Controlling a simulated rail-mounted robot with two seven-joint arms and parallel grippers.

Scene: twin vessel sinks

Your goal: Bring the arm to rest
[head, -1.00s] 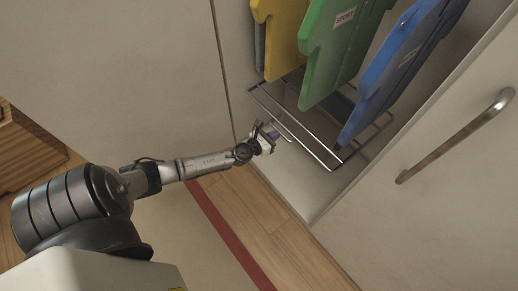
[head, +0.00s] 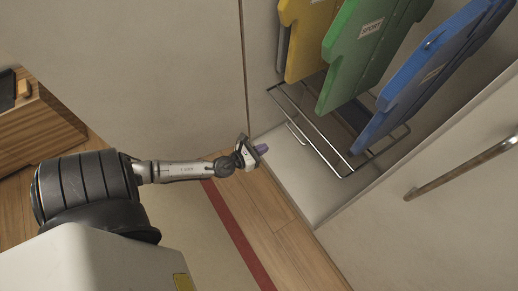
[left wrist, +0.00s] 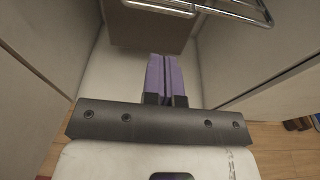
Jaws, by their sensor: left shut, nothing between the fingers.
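My left arm comes in from the left in the head view. Its left gripper (head: 262,149) is in front of the open cabinet space, low and near the wire rack. In the left wrist view the two purple fingers (left wrist: 166,78) are pressed together with nothing between them. The gripper touches nothing that I can see. My right gripper is not in view.
A wire rack (head: 316,149) holds a yellow board (head: 305,40), a green board (head: 365,50) and a blue board (head: 430,75). A cabinet door with a metal handle (head: 460,168) is at the right. A wooden unit (head: 35,125) stands at the left. Wooden floor (head: 265,215) is clear below the gripper.

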